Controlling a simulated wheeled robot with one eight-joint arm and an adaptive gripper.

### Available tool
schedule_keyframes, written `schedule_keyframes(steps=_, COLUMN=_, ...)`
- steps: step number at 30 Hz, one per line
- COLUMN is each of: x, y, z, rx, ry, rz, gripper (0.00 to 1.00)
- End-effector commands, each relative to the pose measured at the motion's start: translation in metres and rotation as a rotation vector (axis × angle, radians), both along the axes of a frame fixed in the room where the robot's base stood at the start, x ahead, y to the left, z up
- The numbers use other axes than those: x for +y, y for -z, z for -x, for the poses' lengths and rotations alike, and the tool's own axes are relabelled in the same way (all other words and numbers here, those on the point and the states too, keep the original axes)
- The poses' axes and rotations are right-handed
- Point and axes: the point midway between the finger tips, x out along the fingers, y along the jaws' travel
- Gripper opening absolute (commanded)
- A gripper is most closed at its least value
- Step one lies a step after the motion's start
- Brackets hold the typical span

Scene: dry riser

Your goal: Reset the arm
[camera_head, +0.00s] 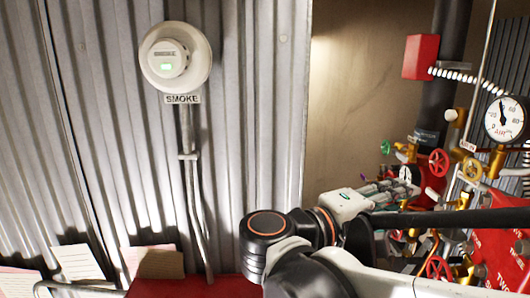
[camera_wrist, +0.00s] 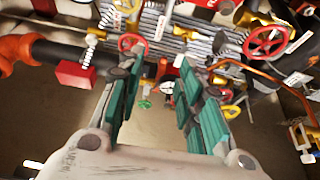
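My arm reaches across the lower right of the head view, bent at a dark joint with an orange ring. My gripper (camera_head: 398,186) points right in that view, in front of or close to the valve cluster, and its gap is hard to make out there. In the wrist view my gripper (camera_wrist: 160,72) has its two teal-padded fingers spread wide with nothing between them. Red handwheels (camera_wrist: 268,41) and pipework show beyond the fingertips. I cannot tell how far the fingertips are from them.
A red box (camera_head: 420,56) sits above. A smoke detector (camera_head: 174,57) is on the corrugated wall (camera_head: 255,110). The brown wall (camera_head: 355,100) between is bare.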

Motion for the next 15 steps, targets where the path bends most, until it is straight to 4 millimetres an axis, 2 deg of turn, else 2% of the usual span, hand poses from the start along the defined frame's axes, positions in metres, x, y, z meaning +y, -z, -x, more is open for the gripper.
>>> schedule_keyframes(steps=11, x=-0.017, y=0.054, z=0.001, rx=0.054, ry=-0.012, rz=-0.094, gripper=0.33)
schedule_keyframes(steps=15, x=-0.025, y=0.086, z=0.003, rx=0.082, ry=-0.019, rz=-0.153, gripper=0.33)
